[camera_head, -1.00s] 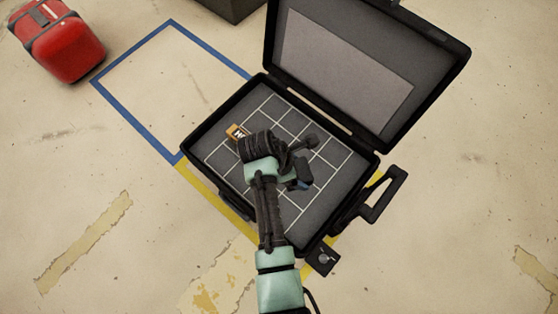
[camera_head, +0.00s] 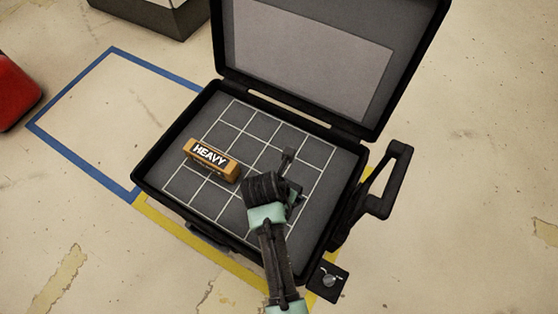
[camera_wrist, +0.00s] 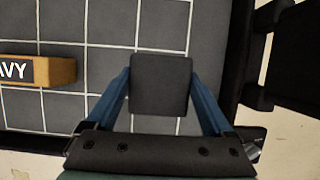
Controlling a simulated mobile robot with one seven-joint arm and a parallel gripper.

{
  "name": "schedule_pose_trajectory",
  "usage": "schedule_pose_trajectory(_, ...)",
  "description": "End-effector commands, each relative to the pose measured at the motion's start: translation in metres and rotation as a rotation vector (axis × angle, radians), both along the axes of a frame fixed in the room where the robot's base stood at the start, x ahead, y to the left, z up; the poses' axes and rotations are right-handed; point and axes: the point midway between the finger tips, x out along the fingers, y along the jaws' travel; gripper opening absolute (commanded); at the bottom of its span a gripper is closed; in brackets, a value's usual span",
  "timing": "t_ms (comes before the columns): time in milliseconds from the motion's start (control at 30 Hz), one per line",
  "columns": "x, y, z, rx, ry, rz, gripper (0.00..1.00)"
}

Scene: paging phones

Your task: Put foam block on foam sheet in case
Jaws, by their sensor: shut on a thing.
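The black case (camera_head: 148,180) lies open on the floor with its lid raised at the back. A dark grey foam sheet with a white grid (camera_head: 238,120) lines its bottom; it fills much of the wrist view (camera_wrist: 110,65). My gripper (camera_wrist: 160,76) has its blue fingers shut on a dark grey square foam block (camera_wrist: 160,98), over the right part of the sheet. My wrist hides part of the sheet in the head view. I cannot tell whether the block touches the sheet.
An orange block marked HEAVY (camera_head: 212,161) lies on the sheet's left part. The raised lid (camera_head: 310,55) stands behind, and a black handle (camera_head: 385,180) sticks out at right. A red case (camera_head: 15,90) stands far left. The blue-taped floor area (camera_head: 100,120) is empty.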

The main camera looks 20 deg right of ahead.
Motion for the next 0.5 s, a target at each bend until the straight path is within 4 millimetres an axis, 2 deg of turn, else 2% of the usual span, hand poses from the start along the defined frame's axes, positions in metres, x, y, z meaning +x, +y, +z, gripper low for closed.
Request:
schedule_pose_trajectory(33, 0.0, 0.0, -0.017, 0.0, 0.0, 0.0, 0.34)
schedule_pose_trajectory(267, 0.0, 0.0, -0.034, 0.0, -0.001, -0.002, 0.34)
schedule_pose_trajectory(500, 0.0, 0.0, -0.064, 0.0, -0.001, -0.002, 0.34)
